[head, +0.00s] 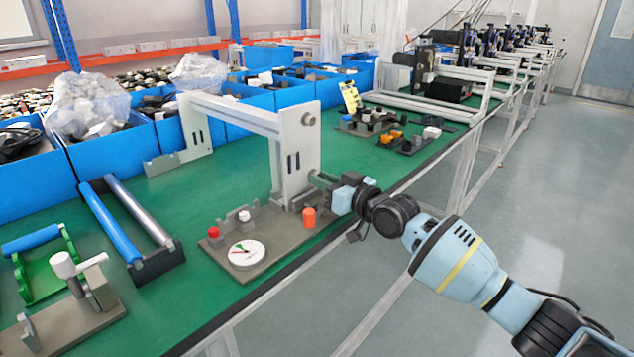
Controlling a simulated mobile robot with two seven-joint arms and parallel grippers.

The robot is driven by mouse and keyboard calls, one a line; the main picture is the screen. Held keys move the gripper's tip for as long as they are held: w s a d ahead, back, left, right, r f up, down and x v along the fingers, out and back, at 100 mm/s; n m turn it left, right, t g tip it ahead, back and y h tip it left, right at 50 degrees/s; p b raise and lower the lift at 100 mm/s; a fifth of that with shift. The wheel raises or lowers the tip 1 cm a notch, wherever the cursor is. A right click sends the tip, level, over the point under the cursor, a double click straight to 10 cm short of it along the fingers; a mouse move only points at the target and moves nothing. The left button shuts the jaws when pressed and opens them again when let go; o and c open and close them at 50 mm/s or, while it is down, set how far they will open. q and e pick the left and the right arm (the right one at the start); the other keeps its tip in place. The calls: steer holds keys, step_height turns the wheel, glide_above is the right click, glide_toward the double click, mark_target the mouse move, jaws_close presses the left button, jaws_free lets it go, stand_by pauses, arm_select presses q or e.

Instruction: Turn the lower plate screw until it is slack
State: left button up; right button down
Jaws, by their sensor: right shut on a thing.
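A grey metal frame (289,150) with an upright end plate stands on the green bench. The upper plate screw (308,119) is a round grey knob near the top of that plate. My right gripper (320,181) reaches in from the right, low on the plate's right side. Its fingers are closed at the place of the lower plate screw, which they hide. How far that screw is turned cannot be seen. My left gripper is not in view.
A blue and a grey roller (110,222) lie left. Blue bins (95,165) line the back. Open floor lies right.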

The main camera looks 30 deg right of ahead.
arm_select(q)
steer(key=shift+p, duration=0.3)
arm_select(e)
steer(key=c, duration=1.4)
jaws_free()
steer(key=shift+c, duration=0.2)
